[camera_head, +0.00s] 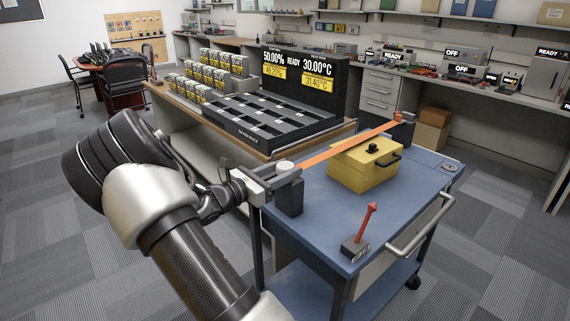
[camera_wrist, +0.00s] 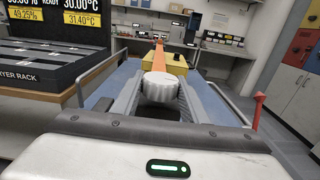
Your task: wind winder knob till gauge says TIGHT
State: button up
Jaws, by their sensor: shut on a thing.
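The winder knob (camera_head: 285,166) is a light grey ribbed cap on top of a dark post (camera_head: 290,195) at the near left corner of the blue cart. In the wrist view the knob (camera_wrist: 159,88) sits between both fingers. My gripper (camera_head: 279,176) is shut on it from the left; its fingers also show in the wrist view (camera_wrist: 159,92). An orange strap (camera_head: 340,147) runs taut-looking from the post over a yellow case (camera_head: 365,170) to a far dark post (camera_head: 402,128). A red arrow (camera_head: 366,222) stands tilted on a dark block (camera_head: 355,249); I cannot read TIGHT anywhere.
The blue cart top (camera_head: 325,210) is clear around the red arrow. A cart handle (camera_head: 420,225) sticks out at the right. A dryer rack (camera_head: 270,118) with several yellow-labelled units stands on a table behind left. A shelf bench (camera_head: 480,85) with devices lines the back wall.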

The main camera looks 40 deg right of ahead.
jog(key=m+g+p, duration=0.1)
jog(key=m+g, duration=0.2)
jog(key=g, duration=0.2)
jog(key=shift+w+p, duration=0.1)
jog(key=shift+p, duration=0.2)
jog(key=shift+m+g+y, duration=1.1)
jog(key=shift+m+g, duration=0.7)
jog(key=shift+g, duration=0.7)
jog(key=o, duration=1.1)
jog(key=shift+a, duration=0.1)
